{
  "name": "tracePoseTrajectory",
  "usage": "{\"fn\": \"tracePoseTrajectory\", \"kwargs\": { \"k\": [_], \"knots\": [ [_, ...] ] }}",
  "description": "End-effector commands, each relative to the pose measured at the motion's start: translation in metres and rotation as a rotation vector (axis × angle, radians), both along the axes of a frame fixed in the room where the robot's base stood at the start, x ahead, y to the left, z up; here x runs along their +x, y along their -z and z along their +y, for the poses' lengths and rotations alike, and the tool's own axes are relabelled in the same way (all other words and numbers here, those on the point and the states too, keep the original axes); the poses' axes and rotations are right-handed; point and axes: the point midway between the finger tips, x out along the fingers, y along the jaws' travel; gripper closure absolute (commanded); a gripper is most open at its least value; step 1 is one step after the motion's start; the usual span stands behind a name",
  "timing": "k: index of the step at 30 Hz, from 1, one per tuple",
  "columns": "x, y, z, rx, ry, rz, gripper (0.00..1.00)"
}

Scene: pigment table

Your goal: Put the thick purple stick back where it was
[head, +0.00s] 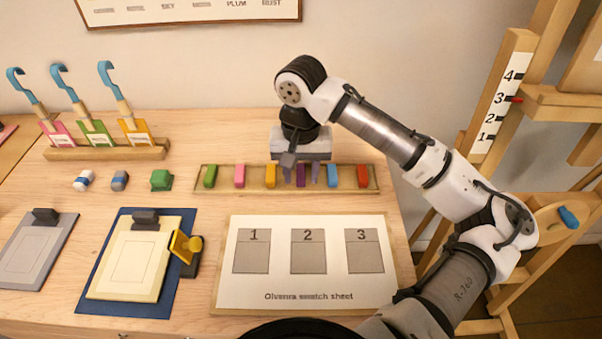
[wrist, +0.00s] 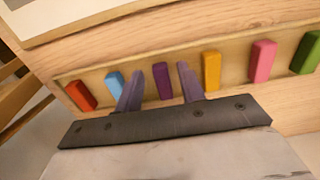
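The thick purple stick (head: 300,178) stands in the row of coloured sticks in the long wooden tray (head: 374,187), between the yellow and the blue stick. In the wrist view the purple stick (wrist: 163,82) lies between my two fingers, with a gap on each side. My gripper (head: 301,172) is over the tray with its purple-grey fingers spread. It also shows in the wrist view (wrist: 160,86), open and not closed on the stick. Whether the stick touches the tray floor is hard to see.
Green (head: 210,176), pink (head: 240,176), yellow (head: 270,176), blue (head: 331,177) and red (head: 362,177) sticks share the tray. The swatch sheet (head: 305,290) lies in front. Clipboards and small blocks are at left; an easel (head: 515,70) stands at right.

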Motion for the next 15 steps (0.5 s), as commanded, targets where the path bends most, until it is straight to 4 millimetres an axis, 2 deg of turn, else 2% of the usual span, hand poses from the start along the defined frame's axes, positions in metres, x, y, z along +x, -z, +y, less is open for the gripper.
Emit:
{"fn": "tracePoseTrajectory", "kwargs": {
  "k": [9, 15],
  "knots": [
    [0.001, -0.066, 0.0, -0.002, 0.0, -0.004, 0.61],
    [0.0, -0.097, 0.0, -0.002, 0.0, -0.001, 0.61]
  ]
}}
